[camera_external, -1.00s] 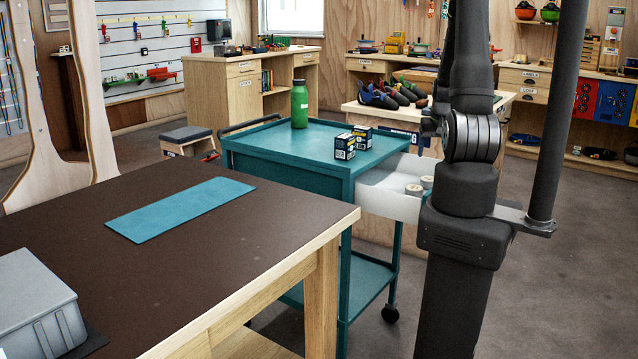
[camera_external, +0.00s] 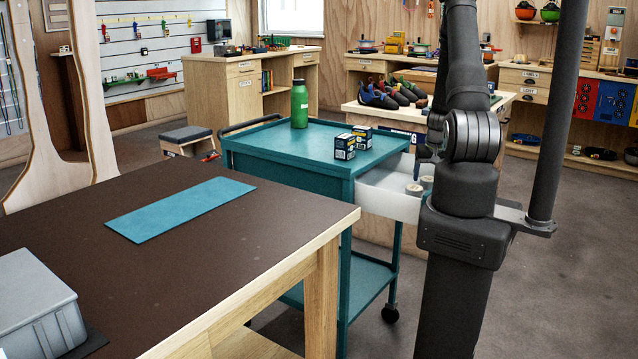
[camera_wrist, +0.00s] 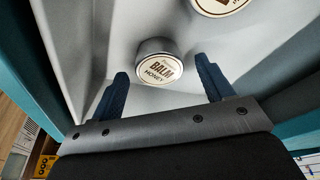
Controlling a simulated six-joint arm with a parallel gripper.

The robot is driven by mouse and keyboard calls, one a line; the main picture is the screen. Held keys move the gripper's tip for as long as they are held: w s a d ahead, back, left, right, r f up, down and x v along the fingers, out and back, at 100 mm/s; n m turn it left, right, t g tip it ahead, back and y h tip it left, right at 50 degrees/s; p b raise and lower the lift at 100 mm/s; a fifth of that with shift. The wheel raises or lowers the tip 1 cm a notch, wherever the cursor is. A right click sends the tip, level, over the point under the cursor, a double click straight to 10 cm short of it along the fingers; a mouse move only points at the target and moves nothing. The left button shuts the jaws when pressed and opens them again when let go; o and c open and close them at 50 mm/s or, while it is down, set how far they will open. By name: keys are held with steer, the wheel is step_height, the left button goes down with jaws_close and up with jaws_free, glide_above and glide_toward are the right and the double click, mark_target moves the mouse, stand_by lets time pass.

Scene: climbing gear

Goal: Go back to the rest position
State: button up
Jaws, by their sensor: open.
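My gripper (camera_wrist: 163,85) is open in the wrist view, its two dark blue fingers spread apart. A round balm tin (camera_wrist: 158,66), labelled "BALM HONEY", lies beyond the fingertips and between them in the picture; no finger appears to touch it. A second tin (camera_wrist: 220,5) is cut off at the top edge. Both stand in the white drawer (camera_wrist: 110,30). In the external view my arm rises at the right and its wrist hangs over the open drawer (camera_external: 390,198), where tins (camera_external: 414,189) show. The fingertips are mostly hidden there.
The teal cart (camera_external: 270,148) carries a green bottle (camera_external: 299,104) and two small dark boxes (camera_external: 345,146). A brown-topped table (camera_external: 180,270) with a blue mat (camera_external: 180,208) and a grey case (camera_external: 35,300) stands at the left. Shoes (camera_external: 400,92) lie on a bench behind.

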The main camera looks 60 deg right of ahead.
steer(key=shift+x, duration=0.95)
step_height(320, 180, up, 15)
steer(key=shift+f, duration=0.2)
stand_by(1.5)
